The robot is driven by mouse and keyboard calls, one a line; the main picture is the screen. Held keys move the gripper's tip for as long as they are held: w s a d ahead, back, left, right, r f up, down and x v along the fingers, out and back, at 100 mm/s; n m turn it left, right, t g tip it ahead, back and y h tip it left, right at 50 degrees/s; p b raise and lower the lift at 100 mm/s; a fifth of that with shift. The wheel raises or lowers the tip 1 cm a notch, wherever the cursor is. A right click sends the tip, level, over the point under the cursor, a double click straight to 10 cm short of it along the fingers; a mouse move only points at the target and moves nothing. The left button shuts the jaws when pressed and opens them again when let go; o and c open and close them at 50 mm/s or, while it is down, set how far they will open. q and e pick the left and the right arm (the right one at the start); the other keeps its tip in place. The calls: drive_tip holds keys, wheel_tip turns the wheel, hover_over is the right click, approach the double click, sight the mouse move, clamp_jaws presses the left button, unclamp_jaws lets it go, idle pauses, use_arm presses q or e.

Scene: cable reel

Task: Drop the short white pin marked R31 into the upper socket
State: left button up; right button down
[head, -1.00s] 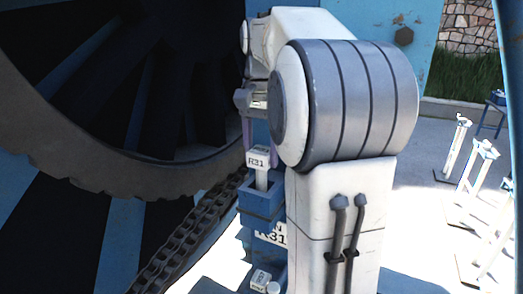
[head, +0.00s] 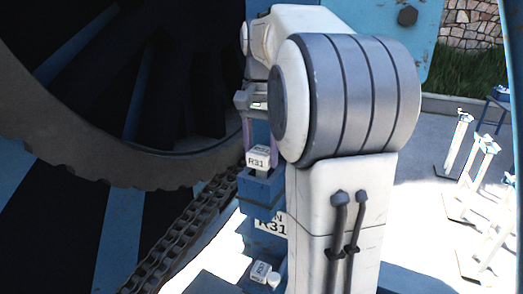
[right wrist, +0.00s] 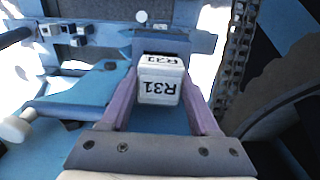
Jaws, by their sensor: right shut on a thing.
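The short white pin marked R31 (head: 258,160) is upright at the upper socket (head: 262,187), a blue square block. Its white head sits just over the socket's top, and its shaft is almost all hidden inside. My right gripper (head: 248,138) is shut on the pin's head from above. In the right wrist view its two purple fingers flank the head (right wrist: 160,82), with the blue socket block (right wrist: 150,42) behind it. My right arm covers part of the socket's right side in the head view. My left gripper is not in view.
A label plate reading R31 (head: 270,226) is below the socket. A second white block (head: 260,271) sits lower down. The big dark reel (head: 120,90) and a chain (head: 185,235) are close on the left. White stands (head: 484,155) are at the right.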

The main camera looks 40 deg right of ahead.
drive_tip(key=shift+f, duration=0.4)
idle(0.4)
drive_tip(key=shift+f, duration=0.2)
idle(0.3)
drive_tip(key=shift+f+b, duration=0.35)
idle(0.5)
drive_tip(key=shift+c, duration=0.2)
unclamp_jaws()
